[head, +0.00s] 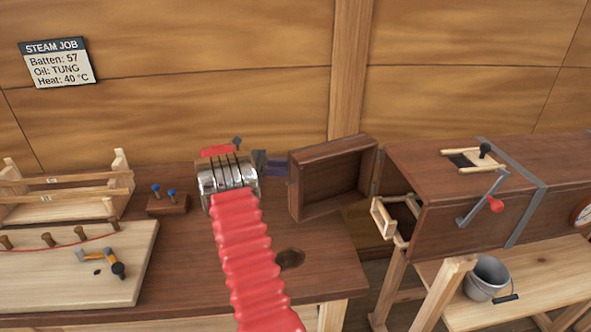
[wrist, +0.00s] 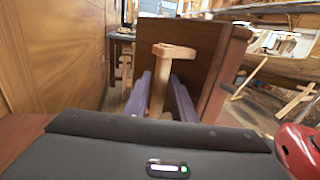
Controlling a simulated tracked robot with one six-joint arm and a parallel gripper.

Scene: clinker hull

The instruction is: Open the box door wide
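The box door (head: 331,180) is a dark brown panel with a raised rim. It stands swung out from the left end of the long brown box (head: 460,190), hinged at the box's far edge, its recessed inside facing me. The box's end is uncovered. My gripper (head: 276,166) is at the door's left, on its outer side. In the wrist view a pale wooden handle (wrist: 160,80) stands out from the door's outer face (wrist: 195,60). The purple fingers (wrist: 160,98) are on both sides of the handle's stem and look closed on it. The fingertips are partly hidden in the head view.
A pale wooden rack (head: 392,218) sticks out of the box's open end. A bucket (head: 487,278) stands on the lower bench at right. The brown workbench (head: 185,265) holds a peg board (head: 75,265) at left. The plank wall is close behind.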

